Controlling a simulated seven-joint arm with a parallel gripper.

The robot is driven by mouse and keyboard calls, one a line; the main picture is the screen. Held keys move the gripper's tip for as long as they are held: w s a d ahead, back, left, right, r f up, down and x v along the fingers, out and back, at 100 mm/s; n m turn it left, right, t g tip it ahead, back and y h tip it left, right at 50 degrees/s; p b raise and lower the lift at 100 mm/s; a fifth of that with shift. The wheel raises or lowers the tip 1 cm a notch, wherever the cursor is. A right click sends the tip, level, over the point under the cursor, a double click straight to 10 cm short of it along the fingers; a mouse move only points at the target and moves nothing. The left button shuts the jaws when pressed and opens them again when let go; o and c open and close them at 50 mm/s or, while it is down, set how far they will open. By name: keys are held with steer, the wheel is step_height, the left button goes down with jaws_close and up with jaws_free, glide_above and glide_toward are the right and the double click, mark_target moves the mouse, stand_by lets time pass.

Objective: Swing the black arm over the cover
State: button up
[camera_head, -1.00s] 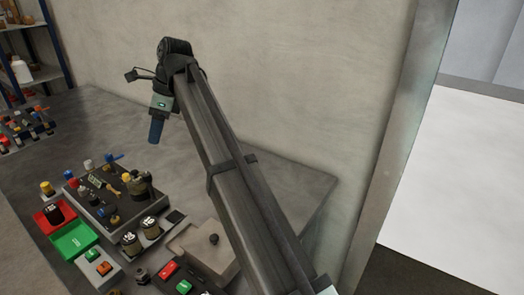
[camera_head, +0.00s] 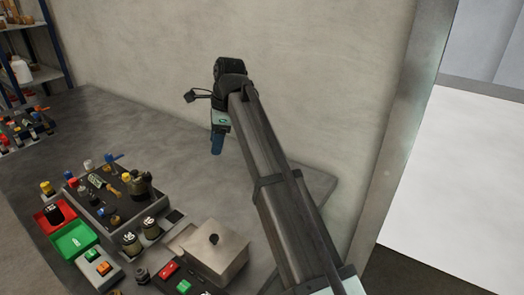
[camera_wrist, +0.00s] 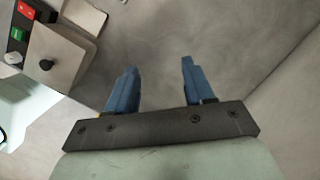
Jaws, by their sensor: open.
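The beige box-like cover (camera_head: 228,262) with a black knob (camera_head: 214,239) on top sits at the right end of the equipment on the bench. It also shows at the upper left of the wrist view (camera_wrist: 72,48). I cannot clearly pick out the black arm; a small dark piece (camera_head: 174,216) sits by the cover's far left corner, but I cannot tell whether it is that arm. My gripper (camera_head: 216,146) points down above the bench, beyond the cover. Its blue fingers stand apart and empty in the wrist view (camera_wrist: 158,72).
Left of the cover are a dark panel (camera_head: 110,200) with several knobs, a red tray (camera_head: 46,222), a green tray (camera_head: 73,240) and push-button boxes (camera_head: 97,268). A wall (camera_head: 300,80) rises behind the bench. The bench between panel and wall is bare.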

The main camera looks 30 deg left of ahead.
steer(key=w+d+f+t, duration=0.1)
steer(key=w+d+f, duration=0.3)
steer(key=w+d, duration=0.4)
steer(key=shift+d+f+h, duration=0.15)
steer(key=shift+d+h, duration=0.25)
steer(key=shift+d, duration=0.65)
steer(key=n+t+y, duration=0.1)
steer(key=n+y, duration=0.1)
steer(key=n, duration=1.4)
glide_toward(146, 174)
steer(key=s+d+r, duration=0.1)
steer(key=d+r, duration=0.2)
steer(key=r, duration=0.1)
steer(key=a+f+n, duration=0.2)
steer(key=f, duration=0.2)
steer(key=w+a+f+n, duration=0.1)
steer(key=f+n, duration=0.2)
steer(key=f, duration=0.1)
steer(key=a+f+n, duration=0.2)
steer(key=f, duration=0.2)
steer(key=shift+w+a+n+t+y, duration=0.15)
steer(key=shift+a+n+t+y, duration=0.15)
steer(key=shift+n, duration=0.1)
